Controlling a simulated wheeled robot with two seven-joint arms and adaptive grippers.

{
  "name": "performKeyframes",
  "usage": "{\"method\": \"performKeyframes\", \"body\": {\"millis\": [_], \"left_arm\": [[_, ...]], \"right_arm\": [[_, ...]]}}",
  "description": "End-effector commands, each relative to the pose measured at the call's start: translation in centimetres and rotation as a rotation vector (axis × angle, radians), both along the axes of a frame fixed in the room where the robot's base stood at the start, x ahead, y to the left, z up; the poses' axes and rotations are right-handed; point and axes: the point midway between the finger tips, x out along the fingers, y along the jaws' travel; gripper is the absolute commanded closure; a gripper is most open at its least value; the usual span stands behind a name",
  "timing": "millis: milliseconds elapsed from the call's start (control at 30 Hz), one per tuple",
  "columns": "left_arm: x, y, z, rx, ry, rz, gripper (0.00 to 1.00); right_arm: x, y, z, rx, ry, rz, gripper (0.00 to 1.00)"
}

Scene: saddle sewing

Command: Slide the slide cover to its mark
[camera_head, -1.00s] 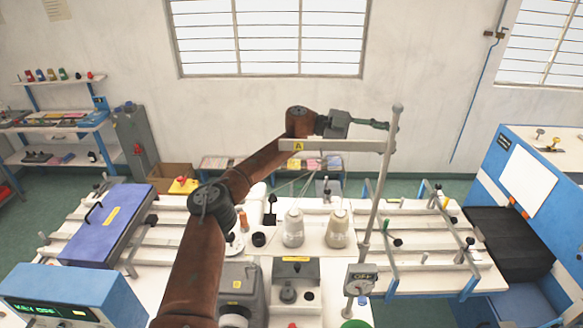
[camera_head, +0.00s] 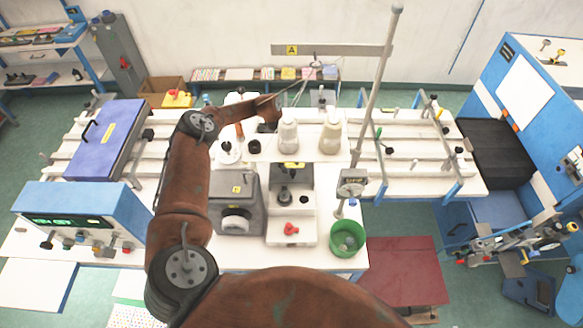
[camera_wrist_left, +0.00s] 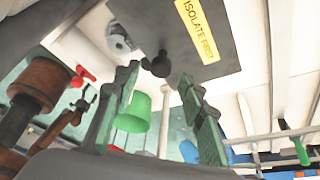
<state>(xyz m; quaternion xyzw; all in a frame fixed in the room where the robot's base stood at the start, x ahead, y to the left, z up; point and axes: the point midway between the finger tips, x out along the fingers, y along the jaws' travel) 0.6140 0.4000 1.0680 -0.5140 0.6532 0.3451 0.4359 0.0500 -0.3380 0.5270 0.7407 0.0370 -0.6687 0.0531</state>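In the left wrist view a dark grey plate (camera_wrist_left: 235,40) with a black knob (camera_wrist_left: 161,66) and a yellow "ISOLATE FIRST" label fills the top; it may be the slide cover, but I cannot be sure. My left gripper (camera_wrist_left: 158,78) is open, its two green fingers apart on either side of the knob. I cannot tell whether either finger touches it. My right gripper is not in view.
A grey sewing machine housing (camera_head: 238,192) and a green bucket (camera_head: 347,240) stand at the bench front. A tall post (camera_head: 372,95) with a crossbar marked A rises near the arm. A blue lidded box (camera_head: 105,138) lies left, a blue cabinet (camera_head: 530,105) right.

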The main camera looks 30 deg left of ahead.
Motion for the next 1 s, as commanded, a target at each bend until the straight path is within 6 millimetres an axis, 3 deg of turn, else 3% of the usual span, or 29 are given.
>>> {"method": "performKeyframes", "body": {"millis": [233,567,1000], "left_arm": [[-0.2,-1.1,-2.6,-0.001,0.000,0.001,0.62],[-0.3,-1.3,-3.1,-0.002,-0.001,0.001,0.62],[-0.2,-1.3,-3.0,-0.002,-0.001,0.001,0.91]], "right_arm": [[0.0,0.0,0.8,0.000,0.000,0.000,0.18],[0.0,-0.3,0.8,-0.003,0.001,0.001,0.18],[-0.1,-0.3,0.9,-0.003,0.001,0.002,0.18]]}}
